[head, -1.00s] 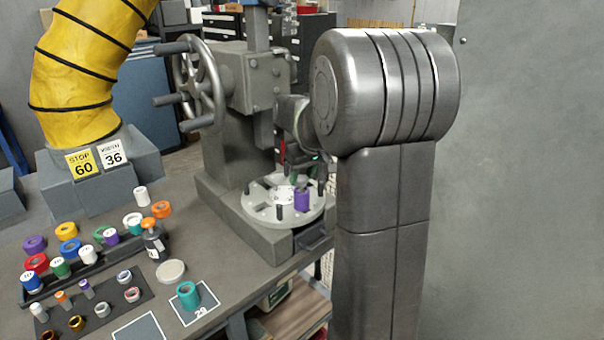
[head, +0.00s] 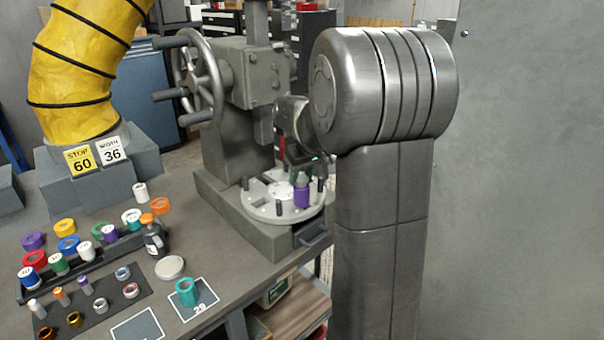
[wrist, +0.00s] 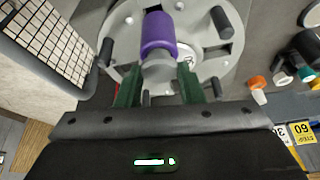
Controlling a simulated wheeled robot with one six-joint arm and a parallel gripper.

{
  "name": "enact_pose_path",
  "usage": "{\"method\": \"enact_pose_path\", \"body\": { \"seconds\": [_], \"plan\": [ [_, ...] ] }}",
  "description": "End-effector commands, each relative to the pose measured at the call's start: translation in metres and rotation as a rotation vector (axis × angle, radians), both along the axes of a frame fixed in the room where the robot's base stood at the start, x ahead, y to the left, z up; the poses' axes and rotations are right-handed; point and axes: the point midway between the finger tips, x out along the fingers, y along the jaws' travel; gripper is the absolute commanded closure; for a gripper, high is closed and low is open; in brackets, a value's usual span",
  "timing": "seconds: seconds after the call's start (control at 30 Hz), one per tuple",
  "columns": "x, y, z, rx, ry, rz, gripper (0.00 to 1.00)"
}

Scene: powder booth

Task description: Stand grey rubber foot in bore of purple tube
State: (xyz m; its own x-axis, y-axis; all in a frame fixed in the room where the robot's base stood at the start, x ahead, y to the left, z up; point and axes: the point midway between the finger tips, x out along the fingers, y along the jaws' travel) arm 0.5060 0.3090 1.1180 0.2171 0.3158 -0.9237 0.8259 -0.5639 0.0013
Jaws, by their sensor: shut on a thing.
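The purple tube (head: 301,198) stands upright on the round grey plate (head: 257,208) of the press. It also shows in the wrist view (wrist: 157,36). My gripper (wrist: 159,76) has its two green fingers closed on the grey rubber foot (wrist: 158,70). The foot is at the tube's near end in the wrist view and overlaps it there. In the head view my gripper (head: 303,170) is just above the tube, partly hidden by my arm. The bore is hidden, so I cannot tell whether the foot is inside it.
Dark posts (wrist: 221,22) rise from the plate around the tube. The press's handwheel (head: 196,78) and body stand to the left. Several coloured rolls, a dark bottle (head: 154,240) and a teal ring (head: 187,291) lie on the bench at the left front.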

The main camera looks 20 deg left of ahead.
Motion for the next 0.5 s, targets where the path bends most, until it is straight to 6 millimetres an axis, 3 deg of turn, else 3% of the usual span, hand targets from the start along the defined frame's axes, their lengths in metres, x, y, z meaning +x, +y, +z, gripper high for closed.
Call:
{"method": "enact_pose_path", "body": {
  "seconds": [0.13, 0.17, 0.3, 0.5],
  "plan": [
    [0.0, 0.0, -0.0037, 0.0, 0.0, 0.0, 0.87],
    [0.0, 0.0, -0.0035, 0.0, 0.0, 0.0, 0.64],
    [0.0, 0.0, -0.0029, 0.0, 0.0, 0.0, 0.4],
    [0.0, 0.0, -0.0029, 0.0, 0.0, 0.0, 0.4]
  ]
}}
